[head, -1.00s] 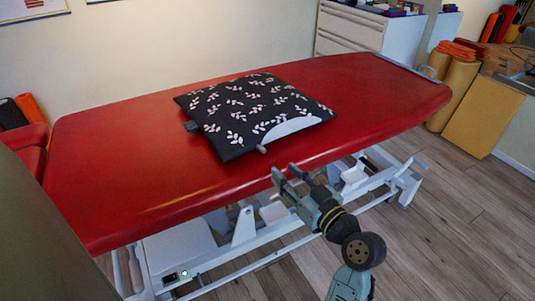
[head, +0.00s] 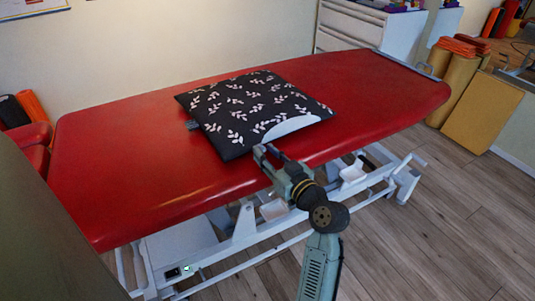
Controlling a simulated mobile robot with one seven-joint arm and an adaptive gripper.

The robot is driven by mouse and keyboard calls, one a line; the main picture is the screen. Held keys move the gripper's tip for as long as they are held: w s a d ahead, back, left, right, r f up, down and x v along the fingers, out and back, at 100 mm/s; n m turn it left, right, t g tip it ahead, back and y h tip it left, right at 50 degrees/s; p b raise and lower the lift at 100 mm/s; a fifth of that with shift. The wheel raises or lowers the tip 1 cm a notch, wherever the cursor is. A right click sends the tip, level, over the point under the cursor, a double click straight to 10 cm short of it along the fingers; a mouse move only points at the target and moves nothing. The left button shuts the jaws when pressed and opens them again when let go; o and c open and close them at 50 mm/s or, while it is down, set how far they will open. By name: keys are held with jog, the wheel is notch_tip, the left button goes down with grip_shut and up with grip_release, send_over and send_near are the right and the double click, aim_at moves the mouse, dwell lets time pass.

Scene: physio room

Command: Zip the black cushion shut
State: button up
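The black cushion (head: 225,103) with a white leaf pattern lies flat on the red treatment table. A pale crescent (head: 290,126) shows at its near right edge, where the cover gapes and the white inside is visible. A small grey tab (head: 192,125) sticks out on its left side. My gripper (head: 265,149) is at the cushion's near edge, just left of the pale gap, its two fingers apart. The small grey zip pull seen there earlier is hidden at the fingertips. I cannot tell whether the fingers touch it.
The red table top (head: 130,170) is clear around the cushion. Its white frame (head: 240,235) stands below my arm. A white drawer cabinet (head: 355,30) and yellow rolls (head: 455,85) stand behind at the right. Wooden floor (head: 430,230) is free at the right front.

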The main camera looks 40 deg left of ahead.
grip_shut()
dwell(0.6)
